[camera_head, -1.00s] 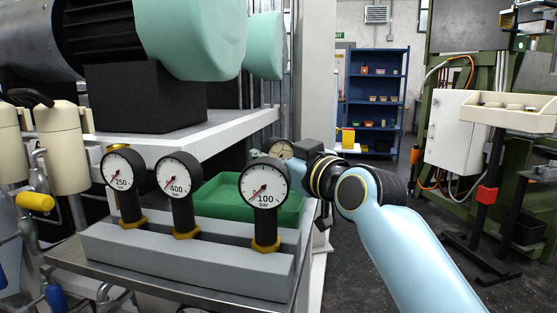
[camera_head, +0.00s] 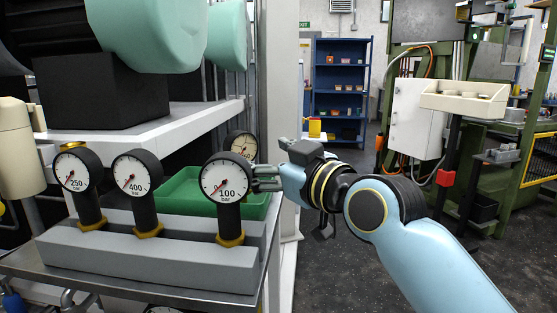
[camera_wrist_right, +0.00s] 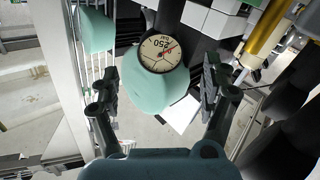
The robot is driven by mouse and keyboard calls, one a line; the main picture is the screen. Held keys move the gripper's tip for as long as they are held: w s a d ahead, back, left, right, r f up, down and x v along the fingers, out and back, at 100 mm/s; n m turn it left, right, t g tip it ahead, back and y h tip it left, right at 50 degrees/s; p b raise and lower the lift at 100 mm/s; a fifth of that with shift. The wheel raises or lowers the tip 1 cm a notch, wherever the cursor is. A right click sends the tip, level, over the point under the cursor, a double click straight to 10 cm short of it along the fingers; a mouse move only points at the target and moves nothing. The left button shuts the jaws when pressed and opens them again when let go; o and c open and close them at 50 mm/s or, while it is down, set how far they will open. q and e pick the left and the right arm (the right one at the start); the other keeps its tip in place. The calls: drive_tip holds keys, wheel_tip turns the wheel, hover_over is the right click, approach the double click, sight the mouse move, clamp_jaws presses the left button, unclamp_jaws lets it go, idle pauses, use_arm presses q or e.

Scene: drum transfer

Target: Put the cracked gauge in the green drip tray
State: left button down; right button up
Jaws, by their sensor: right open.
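A gauge with a yellowish dial (camera_head: 241,145) shows behind the 100 bar gauge (camera_head: 226,180); its lower part is hidden. In the right wrist view a yellowish 250 bar dial (camera_wrist_right: 158,54) appears upside down between my open fingers, on a dark stem; I cannot make out a crack for certain. My right gripper (camera_head: 268,178) is open, just right of the 100 bar gauge and below the yellowish dial; its fingers (camera_wrist_right: 160,72) hold nothing. The green drip tray (camera_head: 180,204) lies behind the front gauges, partly hidden by them. My left gripper is out of view.
White-dialled 250 bar (camera_head: 76,172) and 400 bar (camera_head: 136,174) gauges stand with the 100 bar gauge on a grey block (camera_head: 140,262). A white ledge (camera_head: 150,130) with a large motor overhangs at left. A white post (camera_head: 280,120) stands behind the gripper.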

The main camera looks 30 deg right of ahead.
drive_tip(key=s, duration=0.4)
drive_tip(key=shift+s+d, duration=0.2)
drive_tip(key=shift+d, duration=0.2)
